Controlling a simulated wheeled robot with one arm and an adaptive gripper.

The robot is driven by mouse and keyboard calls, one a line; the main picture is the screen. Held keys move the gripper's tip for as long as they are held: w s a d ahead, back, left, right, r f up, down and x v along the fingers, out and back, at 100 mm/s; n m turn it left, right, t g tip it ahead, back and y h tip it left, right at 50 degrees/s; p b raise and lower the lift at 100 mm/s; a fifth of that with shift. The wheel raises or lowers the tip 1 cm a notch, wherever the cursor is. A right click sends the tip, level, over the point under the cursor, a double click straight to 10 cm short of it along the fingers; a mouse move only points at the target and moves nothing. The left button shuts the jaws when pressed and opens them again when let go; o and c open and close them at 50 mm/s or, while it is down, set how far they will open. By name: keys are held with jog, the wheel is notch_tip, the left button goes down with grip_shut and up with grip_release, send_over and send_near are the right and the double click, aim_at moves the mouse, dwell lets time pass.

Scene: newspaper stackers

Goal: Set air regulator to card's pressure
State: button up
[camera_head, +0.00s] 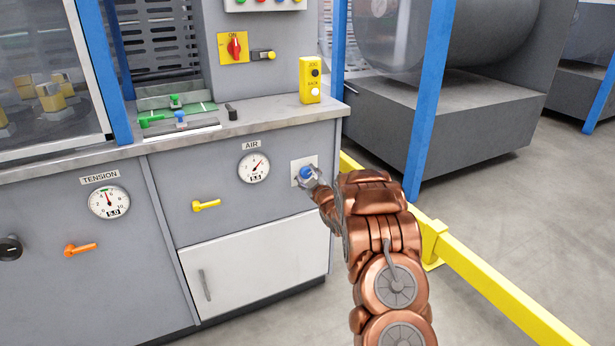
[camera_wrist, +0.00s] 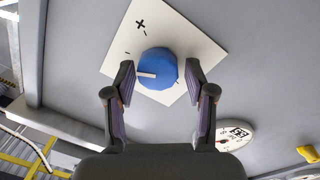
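The blue regulator knob (camera_head: 306,173) sits on a white square plate right of the round AIR gauge (camera_head: 254,167) on the grey cabinet front. The gauge's small readout looks like 5.5, though the last digit is hard to read. In the wrist view the knob (camera_wrist: 157,70) has a pale pointer line, and its plate (camera_wrist: 190,38) carries plus and minus marks. My gripper (camera_wrist: 160,76) is open, with one finger on each side of the knob and small gaps visible. In the head view my gripper (camera_head: 312,182) partly covers the plate. I see no readable pressure card.
A yellow valve handle (camera_head: 206,205) is below the gauge. The TENSION gauge (camera_head: 109,202) and an orange handle (camera_head: 80,249) are at left. A yellow button box (camera_head: 310,80) stands on the counter. A yellow rail (camera_head: 490,285) runs along the floor beside my arm.

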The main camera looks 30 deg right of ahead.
jog(key=shift+o, duration=0.7)
jog(key=shift+s, duration=0.2)
jog(key=s+a, duration=0.1)
jog(key=s, duration=1)
jog(key=shift+s+a, duration=0.25)
jog(key=shift+a, duration=0.05)
jog(key=shift+f, duration=0.15)
